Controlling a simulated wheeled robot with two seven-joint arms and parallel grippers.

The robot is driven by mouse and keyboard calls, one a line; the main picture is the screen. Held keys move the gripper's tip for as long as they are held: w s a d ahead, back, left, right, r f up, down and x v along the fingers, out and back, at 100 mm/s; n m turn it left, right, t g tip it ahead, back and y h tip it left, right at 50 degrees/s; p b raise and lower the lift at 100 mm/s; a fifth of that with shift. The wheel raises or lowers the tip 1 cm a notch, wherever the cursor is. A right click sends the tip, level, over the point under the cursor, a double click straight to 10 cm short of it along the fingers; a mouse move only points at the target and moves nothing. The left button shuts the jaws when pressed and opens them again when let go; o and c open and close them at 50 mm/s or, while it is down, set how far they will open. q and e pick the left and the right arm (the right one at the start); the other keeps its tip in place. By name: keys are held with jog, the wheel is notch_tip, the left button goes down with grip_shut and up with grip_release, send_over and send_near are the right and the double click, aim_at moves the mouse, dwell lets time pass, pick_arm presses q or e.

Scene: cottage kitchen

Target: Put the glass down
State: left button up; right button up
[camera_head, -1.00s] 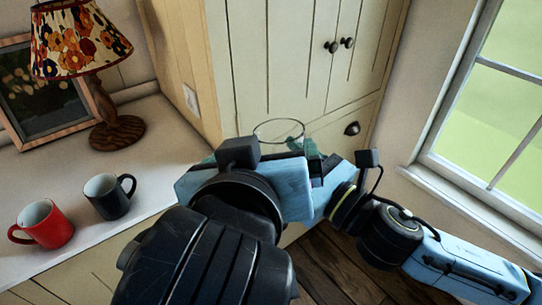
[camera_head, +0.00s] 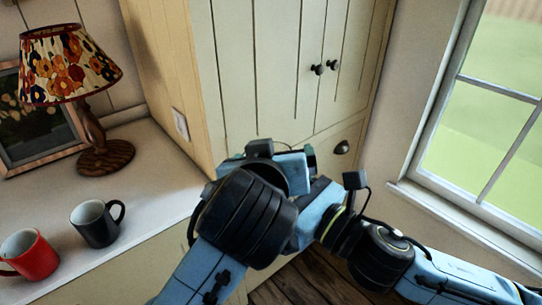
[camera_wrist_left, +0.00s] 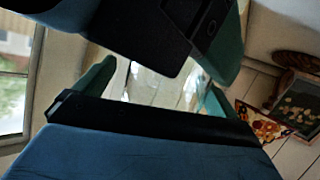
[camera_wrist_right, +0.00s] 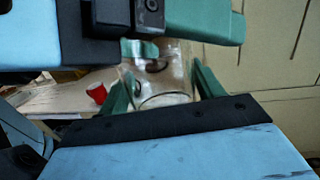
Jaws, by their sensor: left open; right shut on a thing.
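The clear glass (camera_wrist_right: 165,97) is between the green fingers of my right gripper (camera_wrist_right: 162,82), which is shut on it. The left wrist view also shows the glass (camera_wrist_left: 152,88), between the spread fingers of my left gripper (camera_wrist_left: 156,78), which is open. Both grippers are close together at the glass, in the air in front of the cupboard. In the head view my left gripper (camera_head: 305,158) and right arm cover the glass, so its rim and base are hidden there.
A pale counter (camera_head: 150,205) at left carries a red mug (camera_head: 30,256), a black mug (camera_head: 95,224) and a patterned lamp (camera_head: 68,68). The counter's right part looks clear. A cream cupboard (camera_head: 265,70) stands behind my grippers, and a window (camera_head: 500,110) is at right.

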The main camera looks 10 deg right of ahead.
pick_arm(q)
jog(key=c, duration=1.1)
jog(key=shift+c, duration=0.7)
pick_arm(e)
jog(key=o, duration=1.4)
jog(key=shift+o, duration=0.2)
